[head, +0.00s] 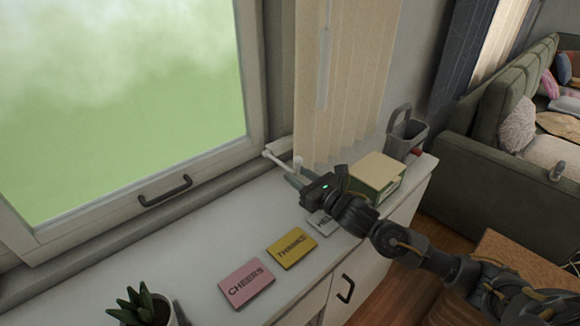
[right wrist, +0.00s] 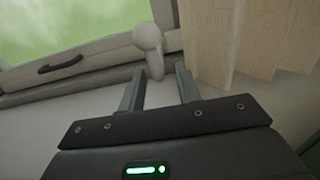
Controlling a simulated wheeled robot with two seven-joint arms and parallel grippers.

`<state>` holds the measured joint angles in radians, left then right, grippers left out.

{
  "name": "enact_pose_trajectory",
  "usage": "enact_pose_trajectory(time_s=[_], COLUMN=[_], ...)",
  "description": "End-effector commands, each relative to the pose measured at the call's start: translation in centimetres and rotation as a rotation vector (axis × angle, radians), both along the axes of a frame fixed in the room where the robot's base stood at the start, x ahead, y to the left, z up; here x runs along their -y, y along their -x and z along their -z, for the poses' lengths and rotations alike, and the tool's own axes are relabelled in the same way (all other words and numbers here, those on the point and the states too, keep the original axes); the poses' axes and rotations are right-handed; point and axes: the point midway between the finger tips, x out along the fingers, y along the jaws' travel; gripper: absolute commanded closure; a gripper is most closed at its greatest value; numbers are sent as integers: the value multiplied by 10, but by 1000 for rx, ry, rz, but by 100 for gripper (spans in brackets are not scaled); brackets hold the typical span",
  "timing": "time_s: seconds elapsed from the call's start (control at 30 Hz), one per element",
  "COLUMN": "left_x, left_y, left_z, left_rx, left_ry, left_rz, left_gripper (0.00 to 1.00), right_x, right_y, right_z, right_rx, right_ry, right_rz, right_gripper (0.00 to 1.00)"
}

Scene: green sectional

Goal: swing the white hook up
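The white hook (head: 278,161) sticks out by the lower right corner of the window frame, above the white sill top. In the right wrist view the white hook (right wrist: 149,42) shows a round end and a short stem, just ahead of my fingertips and between their lines. My right gripper (head: 292,179) reaches in from the right, close to the hook. In the right wrist view the fingers of the right gripper (right wrist: 160,78) are apart with nothing clearly between them. I cannot tell whether a finger touches the hook. My left gripper is not in view.
A window handle (head: 166,190) is at left. Pink (head: 246,283) and yellow (head: 291,248) cards and another partly hidden card lie on the white cabinet top (head: 190,250). A green-and-cream box (head: 376,173), grey caddy (head: 407,132) and potted plant (head: 142,306) stand there. Blinds (head: 345,80) hang behind.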

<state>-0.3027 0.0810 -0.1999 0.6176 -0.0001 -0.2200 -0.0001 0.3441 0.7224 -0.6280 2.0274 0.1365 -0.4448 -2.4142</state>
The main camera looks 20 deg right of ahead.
Motion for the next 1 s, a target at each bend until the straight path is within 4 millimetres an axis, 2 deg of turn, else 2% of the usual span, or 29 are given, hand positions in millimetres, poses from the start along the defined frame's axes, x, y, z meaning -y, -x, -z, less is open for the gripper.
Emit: enact_pose_trajectory(time_s=[0.1,0.23,0.6,0.87,1.0], left_x=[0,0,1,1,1], left_y=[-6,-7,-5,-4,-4], left_z=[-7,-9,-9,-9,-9], left_rx=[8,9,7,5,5], left_ry=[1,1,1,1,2], left_rz=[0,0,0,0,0], left_gripper=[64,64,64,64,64], right_x=[-7,-12,-14,-14,-14], right_y=[-17,-28,-33,-33,-33], right_z=[-2,-1,0,0,0], right_rx=[1,0,0,0,0], right_ry=[0,1,1,1,1], right_rz=[-1,-1,-2,-1,-1], right_gripper=[67,67,67,99,100])
